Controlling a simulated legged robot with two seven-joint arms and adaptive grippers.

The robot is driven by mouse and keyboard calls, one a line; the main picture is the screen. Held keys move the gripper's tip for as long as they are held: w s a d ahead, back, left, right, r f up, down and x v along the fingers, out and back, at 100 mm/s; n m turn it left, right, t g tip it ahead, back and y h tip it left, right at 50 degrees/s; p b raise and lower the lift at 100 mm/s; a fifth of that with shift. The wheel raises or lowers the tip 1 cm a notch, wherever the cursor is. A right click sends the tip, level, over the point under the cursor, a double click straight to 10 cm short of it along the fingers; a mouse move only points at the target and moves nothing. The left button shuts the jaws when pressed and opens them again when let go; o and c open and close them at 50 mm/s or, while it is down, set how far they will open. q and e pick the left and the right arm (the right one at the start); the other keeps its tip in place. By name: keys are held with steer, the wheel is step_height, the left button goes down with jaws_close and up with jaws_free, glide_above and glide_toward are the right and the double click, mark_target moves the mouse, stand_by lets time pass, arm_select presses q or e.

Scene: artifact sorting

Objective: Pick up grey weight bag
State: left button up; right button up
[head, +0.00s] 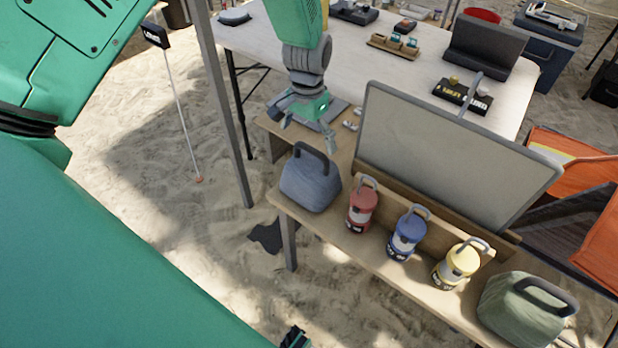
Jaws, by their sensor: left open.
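The grey weight bag (311,184), blue-grey with a dark arched handle on top, stands upright at the left end of the low wooden bench (370,253). My left gripper (308,136) is open and points down. In the picture it appears just above and behind the bag's handle, with its fingers spread and nothing between them. I see no contact with the handle, but the exact gap in depth is hard to tell. My right gripper cannot be made out.
Red (362,208), blue (407,236) and yellow (457,265) lanterns stand right of the bag. A green bag (522,308) is at the right end. A grey panel (440,155) rises behind the lanterns. A metal post (226,110) stands left of the bench.

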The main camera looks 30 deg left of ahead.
mark_target(310, 163)
arm_select(q)
steer(key=shift+d+f, duration=0.4)
steer(key=shift+f, duration=0.15)
steer(key=shift+d+f, duration=0.2)
steer(key=shift+d, duration=0.35)
steer(key=shift+s+d+f, duration=0.1)
steer(key=shift+f, duration=0.2)
steer(key=f, duration=0.2)
steer(key=a+f+b, duration=0.1)
steer(key=f, duration=0.1)
steer(key=shift+a+f, duration=0.2)
steer(key=shift+f, duration=0.15)
steer(key=shift+s, duration=0.1)
steer(key=shift+d, duration=0.1)
arm_select(e)
steer(key=shift+s+d+f, duration=0.1)
steer(key=shift+d+f, duration=0.25)
steer(key=shift+f, duration=0.5)
